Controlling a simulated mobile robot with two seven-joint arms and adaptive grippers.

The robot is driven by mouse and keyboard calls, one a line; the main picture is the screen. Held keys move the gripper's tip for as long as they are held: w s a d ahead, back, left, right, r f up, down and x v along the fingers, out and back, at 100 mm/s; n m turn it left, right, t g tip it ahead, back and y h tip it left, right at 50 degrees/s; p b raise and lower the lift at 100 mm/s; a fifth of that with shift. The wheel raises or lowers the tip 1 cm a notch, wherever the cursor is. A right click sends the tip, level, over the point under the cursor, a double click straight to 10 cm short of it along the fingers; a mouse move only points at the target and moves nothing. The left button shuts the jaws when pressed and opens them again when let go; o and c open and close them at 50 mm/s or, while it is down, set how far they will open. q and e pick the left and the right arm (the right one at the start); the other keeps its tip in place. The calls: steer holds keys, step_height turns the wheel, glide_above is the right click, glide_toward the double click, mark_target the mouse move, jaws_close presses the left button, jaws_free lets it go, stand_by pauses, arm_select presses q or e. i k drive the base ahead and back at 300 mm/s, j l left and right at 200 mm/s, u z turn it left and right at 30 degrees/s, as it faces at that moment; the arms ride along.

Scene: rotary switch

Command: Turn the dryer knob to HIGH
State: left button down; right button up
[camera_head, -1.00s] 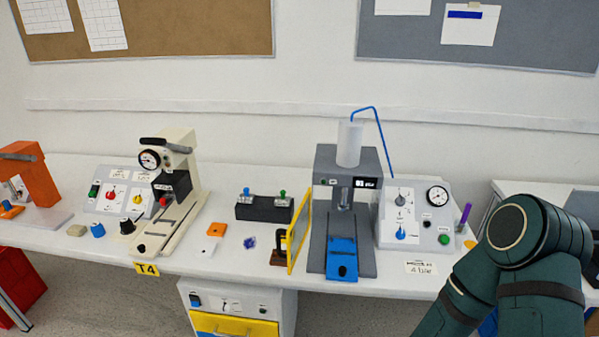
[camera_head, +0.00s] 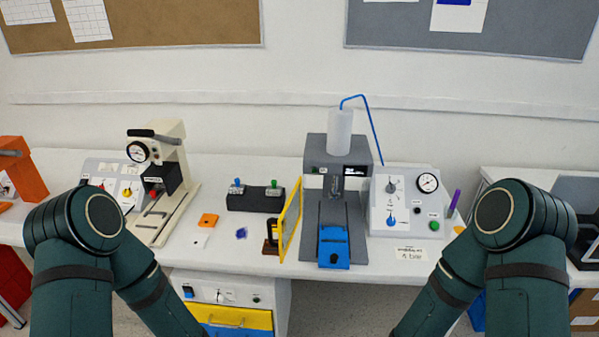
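I cannot read which unit is the dryer. A white cabinet panel (camera_head: 236,290) under the bench's front edge carries a small knob (camera_head: 220,297), a dark switch and a green button. On the bench, a grey control box (camera_head: 408,208) at right has a grey knob (camera_head: 391,186), a blue knob (camera_head: 391,221), a gauge and a green button. Another box (camera_head: 100,170) at left has a red and a yellow knob, partly hidden by my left arm. The knob settings are too small to read. Both my arms show at the lower sides, but neither gripper is in view.
A press with a blue base (camera_head: 333,246) stands at the middle, beside a yellow-framed panel (camera_head: 290,220). A cream press (camera_head: 165,200) stands at left. Small loose parts, including an orange piece (camera_head: 208,220), lie between them. A purple pen-like object (camera_head: 454,203) stands at right.

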mark_target(218, 298)
steer(key=l+u, duration=0.4)
steer(key=k+l+u, duration=0.1)
steer(key=l+u, duration=0.35)
